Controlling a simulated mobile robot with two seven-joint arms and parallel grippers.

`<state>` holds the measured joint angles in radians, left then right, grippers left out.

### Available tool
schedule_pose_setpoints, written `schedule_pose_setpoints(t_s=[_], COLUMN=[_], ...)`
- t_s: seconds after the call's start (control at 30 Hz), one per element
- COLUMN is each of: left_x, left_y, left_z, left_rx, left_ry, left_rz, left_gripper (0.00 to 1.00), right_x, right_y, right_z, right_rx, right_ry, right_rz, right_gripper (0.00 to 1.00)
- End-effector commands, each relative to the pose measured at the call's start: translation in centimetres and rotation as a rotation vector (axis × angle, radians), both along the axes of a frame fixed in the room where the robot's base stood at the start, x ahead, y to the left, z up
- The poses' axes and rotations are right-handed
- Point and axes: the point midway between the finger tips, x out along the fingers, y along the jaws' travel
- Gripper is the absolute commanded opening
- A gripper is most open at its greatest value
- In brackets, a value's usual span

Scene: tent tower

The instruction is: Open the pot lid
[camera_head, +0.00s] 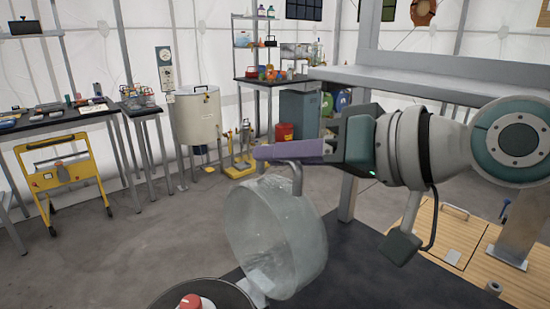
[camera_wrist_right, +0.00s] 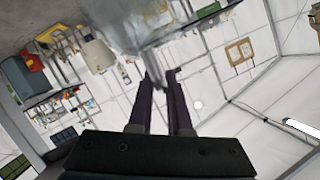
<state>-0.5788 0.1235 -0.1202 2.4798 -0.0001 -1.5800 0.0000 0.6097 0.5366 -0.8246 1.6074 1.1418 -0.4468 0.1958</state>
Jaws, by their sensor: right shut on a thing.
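The pot lid (camera_head: 277,236) is a translucent, deep, bowl-shaped cover. It stands tilted up on its edge, its rounded wall to the right. My right gripper (camera_head: 290,152) comes in from the right above the lid, its purple fingers shut on the lid's upright handle (camera_head: 297,181). In the right wrist view the gripper (camera_wrist_right: 160,78) closes at the handle, with the blurred lid (camera_wrist_right: 145,25) beyond the fingertips. The pot (camera_head: 238,296) shows only its dark round rim at the bottom edge. A red-topped item (camera_head: 190,301) is inside that rim. My left gripper is out of view.
A dark tabletop (camera_head: 365,270) lies under and right of the lid, largely clear. A wooden crate-like surface (camera_head: 448,245) is at lower right. A grey shelf frame (camera_head: 420,80) stands behind my right arm. Benches, a metal tank (camera_head: 197,120) and a yellow cart (camera_head: 60,172) are farther back.

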Motion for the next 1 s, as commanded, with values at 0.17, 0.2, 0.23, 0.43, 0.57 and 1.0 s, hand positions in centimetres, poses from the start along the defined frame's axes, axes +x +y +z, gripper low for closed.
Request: schedule_pose_setpoints(t_s=[0.17, 0.2, 0.23, 0.43, 0.57, 1.0], left_x=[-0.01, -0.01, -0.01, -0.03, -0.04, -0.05], left_y=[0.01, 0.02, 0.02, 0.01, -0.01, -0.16], left_z=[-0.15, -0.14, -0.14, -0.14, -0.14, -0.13], left_rx=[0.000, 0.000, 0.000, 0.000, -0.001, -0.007], left_ry=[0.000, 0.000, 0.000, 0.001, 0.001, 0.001], left_rz=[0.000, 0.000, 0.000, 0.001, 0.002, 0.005], left_gripper=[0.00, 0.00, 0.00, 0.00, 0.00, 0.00], right_x=[-0.12, -0.12, -0.12, -0.15, -0.15, -0.21], right_y=[0.13, 0.13, 0.13, 0.14, 0.13, -0.10], right_z=[-0.25, -0.26, -0.26, -0.33, -0.31, -0.11], right_rx=[-0.003, -0.004, -0.005, -0.005, -0.004, -0.003], right_ry=[0.000, 0.001, 0.001, 0.002, 0.003, 0.001], right_rz=[0.004, 0.004, 0.003, 0.004, 0.004, 0.002], right_gripper=[0.00, 0.00, 0.00, 0.00, 0.29, 0.45])
